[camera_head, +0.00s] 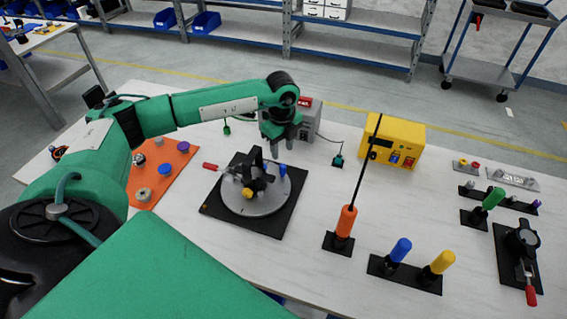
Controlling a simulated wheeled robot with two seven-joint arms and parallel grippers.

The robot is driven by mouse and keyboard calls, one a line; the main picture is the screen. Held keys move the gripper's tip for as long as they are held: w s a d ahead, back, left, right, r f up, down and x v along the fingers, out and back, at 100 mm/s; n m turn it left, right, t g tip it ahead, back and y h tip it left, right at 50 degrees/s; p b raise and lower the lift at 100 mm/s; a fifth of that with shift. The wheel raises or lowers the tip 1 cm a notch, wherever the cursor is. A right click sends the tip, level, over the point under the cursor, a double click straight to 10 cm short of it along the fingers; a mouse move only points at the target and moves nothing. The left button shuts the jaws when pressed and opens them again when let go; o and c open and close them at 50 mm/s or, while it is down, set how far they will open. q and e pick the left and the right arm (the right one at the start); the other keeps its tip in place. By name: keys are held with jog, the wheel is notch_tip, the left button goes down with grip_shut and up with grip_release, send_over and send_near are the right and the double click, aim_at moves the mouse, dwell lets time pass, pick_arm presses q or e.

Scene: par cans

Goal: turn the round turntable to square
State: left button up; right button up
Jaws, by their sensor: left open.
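The round turntable (270,205) is a grey disc on a black square base (222,213) in the middle of the white table. A black upright fixture (256,160), a yellow knob (247,194) and a small blue-purple peg (283,169) are on the disc. A red-tipped handle (210,166) sticks out at its left. I cannot tell the disc's exact angle. My left gripper (283,150) is open, points down and hangs above and behind the turntable's far edge; no contact shows. My right gripper is not in view.
An orange board (146,188) with knobs lies left. A yellow box (396,142) and a grey box (303,120) stand behind. An orange-handled tool (346,222) rises right of the turntable. Blue and yellow handles (401,249) stand front right, a black clamp (520,240) far right.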

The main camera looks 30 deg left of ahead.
aim_at(283, 165)
pick_arm(q)
notch_tip(283, 165, down, 8)
jog(key=shift+r+p, duration=0.25)
jog(key=shift+p, duration=0.45)
jog(key=shift+w+f, duration=0.1)
jog(key=shift+f, duration=0.45)
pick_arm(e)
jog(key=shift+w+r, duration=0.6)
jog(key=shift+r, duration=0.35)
pick_arm(q)
grip_shut()
